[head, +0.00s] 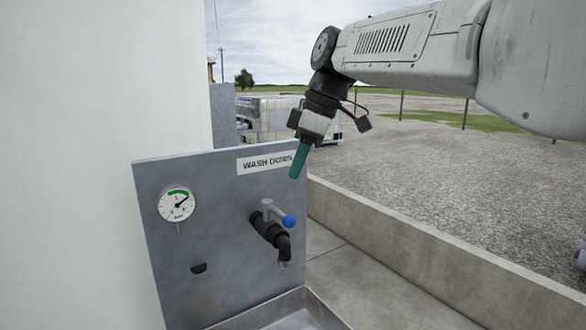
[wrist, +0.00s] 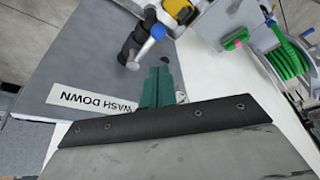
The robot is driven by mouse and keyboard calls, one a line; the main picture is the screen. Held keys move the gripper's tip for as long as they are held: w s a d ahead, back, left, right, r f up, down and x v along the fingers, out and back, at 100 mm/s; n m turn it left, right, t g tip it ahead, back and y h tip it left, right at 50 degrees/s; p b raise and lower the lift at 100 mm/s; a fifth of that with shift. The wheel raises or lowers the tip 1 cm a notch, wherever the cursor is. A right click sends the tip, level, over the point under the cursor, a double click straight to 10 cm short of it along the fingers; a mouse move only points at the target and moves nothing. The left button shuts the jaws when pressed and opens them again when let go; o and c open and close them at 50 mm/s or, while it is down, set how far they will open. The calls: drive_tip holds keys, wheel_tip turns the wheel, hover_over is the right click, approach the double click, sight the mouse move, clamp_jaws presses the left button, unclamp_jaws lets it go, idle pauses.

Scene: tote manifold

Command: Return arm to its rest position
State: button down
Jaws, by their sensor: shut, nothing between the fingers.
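My gripper (head: 297,172) is shut and empty, with green fingers pointing down. In the head view it hangs in front of the right end of the WASH DOWN label, above the tap. My gripper also shows in the wrist view (wrist: 158,72), where its green fingers reach toward the panel. The tap (head: 270,232) has a lever with a blue knob (head: 289,221) and a black spout. The blue knob also shows in the wrist view (wrist: 158,31), apart from the fingers. My arm comes in from the upper right of the head view.
A grey panel (head: 215,265) carries the WASH DOWN label (head: 258,164) and a gauge (head: 177,204). A metal basin (head: 293,312) lies below. A white wall (head: 80,160) stands left; a low concrete kerb (head: 430,245) runs right. A green hose reel (wrist: 288,60) shows in the wrist view.

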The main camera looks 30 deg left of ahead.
idle(0.3)
wheel_tip(320, 180, down, 5)
drive_tip(key=d+m+h, duration=0.1)
drive_tip(key=d+m, duration=0.1)
drive_tip(key=m, duration=0.2)
drive_tip(key=s+d+f+m+h, duration=0.15)
drive_tip(key=d+m, duration=0.35)
drive_tip(key=d, duration=1)
drive_tip(key=s+d+f+m, duration=0.15)
drive_tip(key=d+m, duration=0.35)
drive_tip(key=d, duration=0.9)
drive_tip(key=s+d+f+m+t, duration=0.1)
drive_tip(key=s+d+f+m, duration=0.1)
drive_tip(key=s+d, duration=0.3)
drive_tip(key=s+d+f+m+t, duration=0.1)
drive_tip(key=s+d+f+m, duration=0.2)
drive_tip(key=d, duration=0.9)
drive_tip(key=s+d+f+m+t+h, duration=0.1)
drive_tip(key=s+d+m, duration=0.3)
drive_tip(key=s+d, duration=0.5)
drive_tip(key=shift+s+d+f, duration=0.25)
drive_tip(key=shift+d+f, duration=0.1)
drive_tip(key=shift+f, duration=0.4)
drive_tip(key=shift+a, duration=0.1)
